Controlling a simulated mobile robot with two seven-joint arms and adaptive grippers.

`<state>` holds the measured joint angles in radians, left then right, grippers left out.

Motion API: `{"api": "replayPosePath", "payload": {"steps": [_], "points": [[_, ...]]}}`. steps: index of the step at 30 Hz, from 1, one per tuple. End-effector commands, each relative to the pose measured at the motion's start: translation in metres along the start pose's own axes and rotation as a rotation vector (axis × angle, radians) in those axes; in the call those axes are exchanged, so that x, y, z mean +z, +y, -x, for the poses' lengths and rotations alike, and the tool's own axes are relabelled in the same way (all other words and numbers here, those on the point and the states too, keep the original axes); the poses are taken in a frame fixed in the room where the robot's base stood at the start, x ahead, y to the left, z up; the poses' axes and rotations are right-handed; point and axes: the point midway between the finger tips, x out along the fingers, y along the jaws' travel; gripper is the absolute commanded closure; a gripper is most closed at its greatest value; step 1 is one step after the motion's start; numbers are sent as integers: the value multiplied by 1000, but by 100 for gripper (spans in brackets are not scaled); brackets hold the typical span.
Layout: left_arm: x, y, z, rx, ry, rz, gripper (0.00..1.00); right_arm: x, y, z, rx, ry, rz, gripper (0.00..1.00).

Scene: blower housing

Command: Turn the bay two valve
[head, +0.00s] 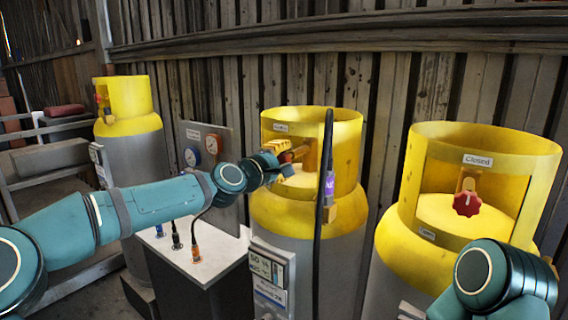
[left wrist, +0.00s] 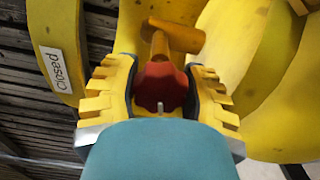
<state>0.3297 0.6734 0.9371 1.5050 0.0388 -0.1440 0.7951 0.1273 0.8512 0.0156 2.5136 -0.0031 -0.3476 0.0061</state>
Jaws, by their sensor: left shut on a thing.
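The middle gas cylinder (head: 300,213) is grey with a yellow top and an open yellow collar. My left gripper (head: 282,158) reaches into the collar opening from the left. In the left wrist view, its yellow toothed fingers (left wrist: 160,95) are on both sides of a red lobed valve knob (left wrist: 160,86) and are shut on it. A small pale pointer mark shows on the knob. The orange-yellow valve body (left wrist: 172,36) is behind the knob. A "Closed" label (left wrist: 58,66) is on the collar. My right gripper is out of view; only part of that arm shows at the lower right.
A right cylinder (head: 470,215) has a free red knob (head: 467,203) and a "Closed" label. Another cylinder (head: 130,128) stands at the far left. A black hose (head: 322,180) crosses the middle cylinder.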

Motion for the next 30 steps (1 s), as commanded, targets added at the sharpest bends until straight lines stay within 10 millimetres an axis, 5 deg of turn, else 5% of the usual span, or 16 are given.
{"api": "replayPosePath", "payload": {"steps": [17,18,20,30], "points": [[-1,0,0,0,1,31,90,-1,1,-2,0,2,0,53],[-1,0,0,0,1,31,42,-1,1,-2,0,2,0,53],[-1,0,0,0,1,31,21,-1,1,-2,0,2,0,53],[0,0,0,0,1,30,20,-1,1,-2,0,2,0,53]]}}
